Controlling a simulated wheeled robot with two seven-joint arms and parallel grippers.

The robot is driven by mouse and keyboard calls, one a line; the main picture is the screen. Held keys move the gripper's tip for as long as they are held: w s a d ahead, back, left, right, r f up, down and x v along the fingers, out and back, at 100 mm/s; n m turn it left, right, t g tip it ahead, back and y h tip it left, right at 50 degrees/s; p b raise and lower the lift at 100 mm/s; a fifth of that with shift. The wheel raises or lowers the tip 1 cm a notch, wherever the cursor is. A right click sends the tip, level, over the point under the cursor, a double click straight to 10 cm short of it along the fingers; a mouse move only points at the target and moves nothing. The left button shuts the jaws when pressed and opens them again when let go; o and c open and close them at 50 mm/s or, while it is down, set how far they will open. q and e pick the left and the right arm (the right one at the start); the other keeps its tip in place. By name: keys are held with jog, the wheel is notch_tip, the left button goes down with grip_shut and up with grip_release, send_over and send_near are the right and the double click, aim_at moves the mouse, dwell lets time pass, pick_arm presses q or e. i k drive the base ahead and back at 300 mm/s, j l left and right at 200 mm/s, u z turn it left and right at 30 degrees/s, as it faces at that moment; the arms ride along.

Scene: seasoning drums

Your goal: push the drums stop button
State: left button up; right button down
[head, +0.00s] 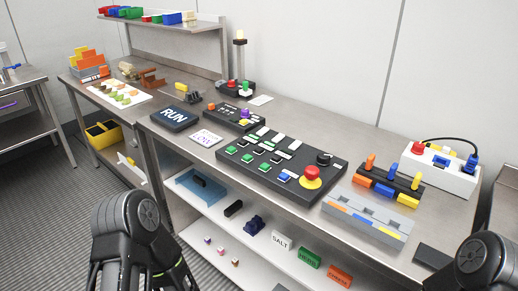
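A big red mushroom button on a yellow base (312,178) stands at the right front of a long black control panel (300,155) on the steel bench. The panel also carries green, white and blue buttons and a black knob (324,158). Labels near the buttons are too small to read, so I cannot confirm which one is the drums stop. Only black links of my arms show, at the lower left and lower right corners. Both of my grippers are out of view, and nothing of mine touches the panel.
A smaller black panel (235,117), a RUN sign (174,117) and a LOW card (206,137) lie left of the panel. A grey tray (366,220), a block with coloured levers (388,186) and a white box with a red button (440,170) stand right. A shelf (240,232) runs below.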

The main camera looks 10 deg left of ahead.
aim_at(259, 150)
jog(key=z, duration=1.65)
jog(key=k+j, duration=0.25)
jog(key=j, duration=0.15)
jog(key=k+j, duration=0.2)
jog(key=j, duration=0.2)
jog(key=k+j, duration=0.25)
jog(key=j, duration=0.15)
jog(key=k+j, duration=0.2)
jog(key=j, duration=0.25)
